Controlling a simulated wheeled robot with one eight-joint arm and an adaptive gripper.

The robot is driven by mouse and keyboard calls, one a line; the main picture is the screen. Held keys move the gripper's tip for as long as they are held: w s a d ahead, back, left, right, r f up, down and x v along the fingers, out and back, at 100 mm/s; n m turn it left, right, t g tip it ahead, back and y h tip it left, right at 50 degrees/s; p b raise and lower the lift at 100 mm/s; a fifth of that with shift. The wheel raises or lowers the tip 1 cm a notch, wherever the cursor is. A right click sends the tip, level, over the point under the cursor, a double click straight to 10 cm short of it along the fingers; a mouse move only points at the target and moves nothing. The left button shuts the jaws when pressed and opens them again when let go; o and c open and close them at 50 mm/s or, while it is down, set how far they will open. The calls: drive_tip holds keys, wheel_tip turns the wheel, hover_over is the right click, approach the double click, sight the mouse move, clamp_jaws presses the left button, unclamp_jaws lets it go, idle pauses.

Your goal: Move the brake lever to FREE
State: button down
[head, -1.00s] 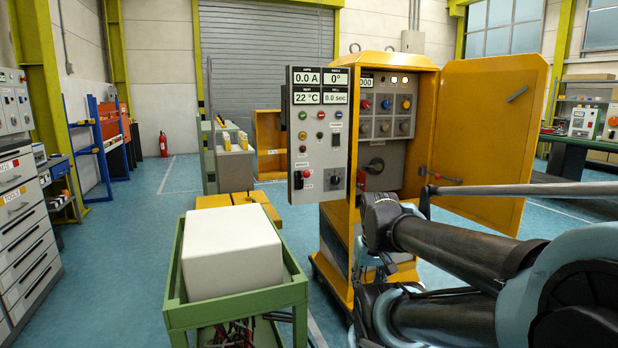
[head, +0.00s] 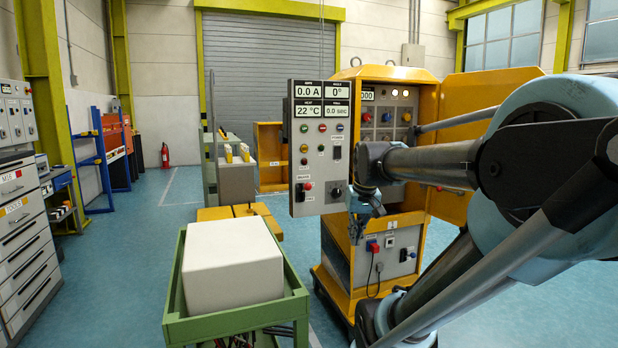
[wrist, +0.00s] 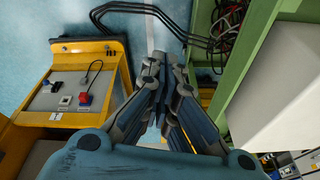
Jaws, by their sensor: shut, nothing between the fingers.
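The control panel (head: 320,150) faces me beside the yellow cabinet. A small red-knobbed control (head: 307,186) sits at its lower left, under a small label that looks like BRAKE; its exact setting is too small to read. My gripper (head: 357,230) hangs down just right of the panel's lower edge, in front of the cabinet, apart from the red knob. In the wrist view the gripper (wrist: 164,75) has its fingers together with nothing between them, pointing down over the floor. The panel is not visible in the wrist view.
The yellow cabinet (head: 400,74) stands open; my arm hides much of its inside. Its lower box with a socket and cable shows in the wrist view (wrist: 75,90). A green cart (head: 235,323) carrying a white block (head: 230,260) stands close to the left. Blue floor lies between.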

drive_tip(key=w+a+r, duration=0.3)
drive_tip(key=w+r, duration=0.4)
drive_tip(key=w, duration=0.4)
drive_tip(key=w+a+r+n+t+y, duration=0.1)
drive_tip(key=w+a+r, duration=0.2)
drive_tip(key=w+r, duration=0.4)
drive_tip(key=w+a+r+y, duration=0.1)
drive_tip(key=w+a+r, duration=0.2)
drive_tip(key=w+r, duration=0.5)
drive_tip(key=w, duration=0.9)
drive_tip(key=shift+w+t, duration=0.2)
drive_tip(key=shift+t, duration=0.2)
drive_tip(key=shift+s+f+x, duration=0.2)
drive_tip(key=shift+s+x, duration=0.25)
drive_tip(key=shift+x, duration=1.65)
drive_tip(key=shift+s+f+x, duration=0.2)
drive_tip(key=shift+s+x, duration=0.2)
drive_tip(key=shift+x, duration=1.75)
drive_tip(key=shift+s+f+x, duration=0.2)
drive_tip(key=shift+s+x, duration=0.25)
drive_tip(key=shift+x, duration=1.65)
